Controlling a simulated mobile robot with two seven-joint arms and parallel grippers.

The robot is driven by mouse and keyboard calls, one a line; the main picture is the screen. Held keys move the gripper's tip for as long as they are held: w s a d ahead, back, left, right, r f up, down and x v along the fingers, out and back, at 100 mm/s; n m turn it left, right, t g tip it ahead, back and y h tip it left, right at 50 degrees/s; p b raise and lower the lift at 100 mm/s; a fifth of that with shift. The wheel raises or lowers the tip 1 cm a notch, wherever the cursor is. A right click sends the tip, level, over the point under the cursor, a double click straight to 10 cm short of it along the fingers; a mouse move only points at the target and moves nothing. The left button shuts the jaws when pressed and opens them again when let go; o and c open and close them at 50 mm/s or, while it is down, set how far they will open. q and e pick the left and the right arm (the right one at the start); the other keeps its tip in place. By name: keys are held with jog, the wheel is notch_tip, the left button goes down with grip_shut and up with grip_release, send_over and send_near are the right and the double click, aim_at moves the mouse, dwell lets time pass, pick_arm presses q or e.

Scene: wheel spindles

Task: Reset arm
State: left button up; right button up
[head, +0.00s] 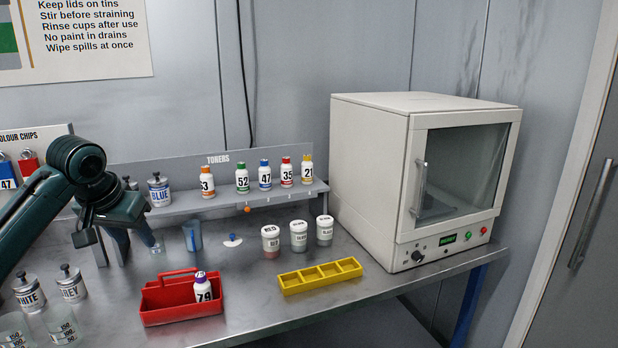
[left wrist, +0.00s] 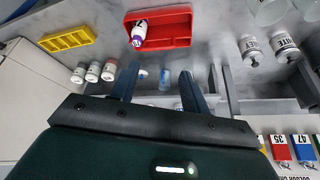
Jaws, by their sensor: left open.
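My left gripper (head: 128,254) hangs over the left part of the metal bench, in front of the toner shelf, with its fingers pointing down. Its two fingers are apart with nothing between them, as the left wrist view also shows (left wrist: 160,70). A clear cup with blue in it (head: 192,236) stands just right of the gripper. The red tray (head: 182,318) is in front of the gripper and holds a white bottle marked 79 (head: 203,290); the tray also shows in the left wrist view (left wrist: 172,14). My right gripper is in neither view.
A toner shelf (head: 230,200) with several bottles and a BLUE tin (head: 159,191) runs behind. White-lidded jars (head: 298,236) and a yellow divided tray (head: 320,276) stand mid-bench. A white oven cabinet (head: 370,180) fills the right. WHITE (head: 29,293) and GREY tins (head: 71,285) stand front left.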

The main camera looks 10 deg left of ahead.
pick_arm(q)
jog(key=s+d+f+m+t+h, duration=0.1)
jog(key=s+d+f, duration=0.1)
jog(key=d+f, duration=0.55)
jog(key=s+d+f+m+h, duration=0.1)
jog(key=d+f, duration=0.3)
jog(key=f, duration=0.7)
jog(key=s+d+f+m+t+h, duration=0.15)
jog(key=d+f, duration=0.35)
jog(key=f, duration=0.5)
jog(key=s+d+f, duration=0.2)
jog(key=s+f, duration=0.1)
jog(key=s, duration=0.4)
jog(key=s+d+f+t, duration=0.1)
jog(key=s+d+f, duration=0.2)
jog(key=s, duration=0.4)
jog(key=s+d+f+t, duration=0.1)
jog(key=s+d+f, duration=0.1)
jog(key=s, duration=0.5)
jog(key=shift+d+f, duration=0.4)
jog(key=shift+f, duration=0.25)
